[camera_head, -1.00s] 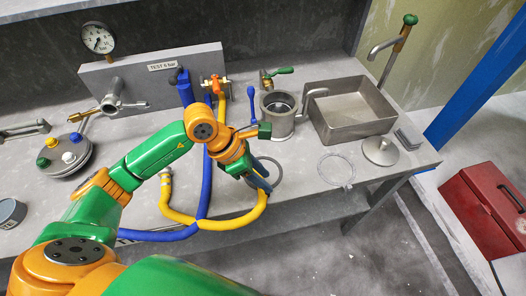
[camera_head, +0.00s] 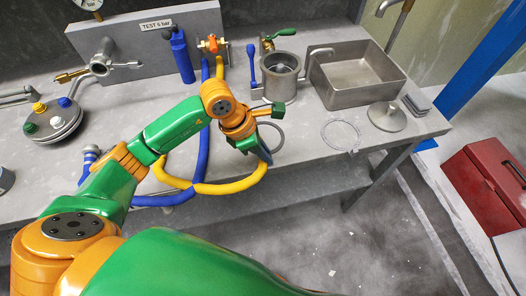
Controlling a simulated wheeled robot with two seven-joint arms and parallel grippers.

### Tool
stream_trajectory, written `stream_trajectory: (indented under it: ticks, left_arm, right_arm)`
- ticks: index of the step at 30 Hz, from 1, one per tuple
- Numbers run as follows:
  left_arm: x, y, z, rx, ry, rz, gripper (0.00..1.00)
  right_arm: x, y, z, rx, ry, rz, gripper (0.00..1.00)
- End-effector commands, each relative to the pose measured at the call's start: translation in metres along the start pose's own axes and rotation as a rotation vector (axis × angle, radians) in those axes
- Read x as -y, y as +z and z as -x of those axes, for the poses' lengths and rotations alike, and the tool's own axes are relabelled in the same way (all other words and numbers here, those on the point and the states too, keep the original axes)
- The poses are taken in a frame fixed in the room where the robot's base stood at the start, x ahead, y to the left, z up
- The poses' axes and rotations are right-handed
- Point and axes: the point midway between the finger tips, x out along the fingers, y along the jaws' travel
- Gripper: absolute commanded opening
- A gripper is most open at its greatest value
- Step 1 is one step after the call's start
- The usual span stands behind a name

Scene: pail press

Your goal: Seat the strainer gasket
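A dark thin ring (camera_head: 278,135), which looks like the gasket, lies on the bench top near the front edge. My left gripper (camera_head: 266,156) is low over the bench at the ring's left side and hides part of it. Its fingers are small and partly covered by the wrist, so I cannot tell whether they are open or closed on the ring. The grey metal strainer pot (camera_head: 281,87) stands open at the top behind the gripper. A pale clear ring (camera_head: 325,137) lies to the right. A round metal lid with a knob (camera_head: 387,117) lies further right. My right gripper is out of view.
A metal sink basin (camera_head: 345,97) is behind the rings. Yellow (camera_head: 230,188) and blue (camera_head: 203,150) hoses run below and beside my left arm. A valve with a green handle (camera_head: 286,32) is behind the pot. A red toolbox (camera_head: 480,185) is on the floor at right.

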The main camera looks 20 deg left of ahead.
Motion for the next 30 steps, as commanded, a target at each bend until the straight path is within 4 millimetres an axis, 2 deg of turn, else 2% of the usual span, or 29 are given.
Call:
stream_trajectory:
  ticks: [8, 18, 30]
  left_arm:
    - [0.000, 0.001, 0.002, 0.000, -0.001, 0.000, 0.00]
    - [0.000, 0.017, 0.039, 0.001, 0.000, -0.002, 0.00]
    - [0.000, 0.016, 0.037, 0.000, -0.001, 0.000, 0.00]
  right_arm:
    - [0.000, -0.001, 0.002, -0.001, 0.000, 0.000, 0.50]
    - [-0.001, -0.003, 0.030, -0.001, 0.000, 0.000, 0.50]
    - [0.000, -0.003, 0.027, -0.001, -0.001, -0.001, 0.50]
